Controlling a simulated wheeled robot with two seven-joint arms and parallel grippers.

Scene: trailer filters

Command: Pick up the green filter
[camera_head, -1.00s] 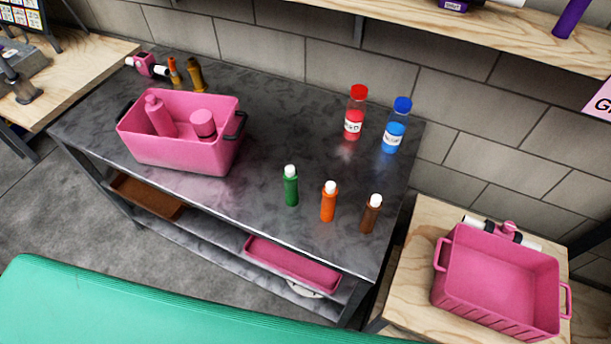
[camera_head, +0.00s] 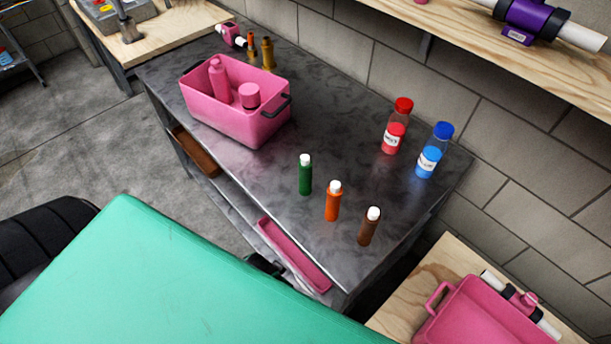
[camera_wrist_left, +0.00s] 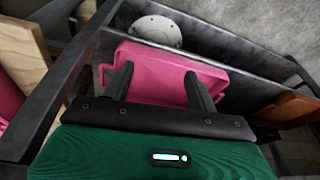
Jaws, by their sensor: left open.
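The green filter (camera_head: 305,177), a small green bottle shape with a white cap, stands upright on the dark grey table (camera_head: 340,110). It is left of an orange one and a brown one. My left gripper (camera_wrist_left: 158,70) is open and empty in the left wrist view. Its two dark fingers point toward a pink tray (camera_wrist_left: 165,72) on the lower shelf. In the head view a small dark part of it (camera_head: 266,264) shows at the table's front side, below the tabletop and apart from the green filter. The green filter does not show in the left wrist view. My right gripper is out of view.
The orange filter (camera_head: 333,202) and brown filter (camera_head: 369,227) stand close by. A red bottle (camera_head: 396,127) and a blue bottle (camera_head: 434,151) stand behind. A pink bin (camera_head: 230,118) with pink items sits left. The tabletop between bin and green filter is clear.

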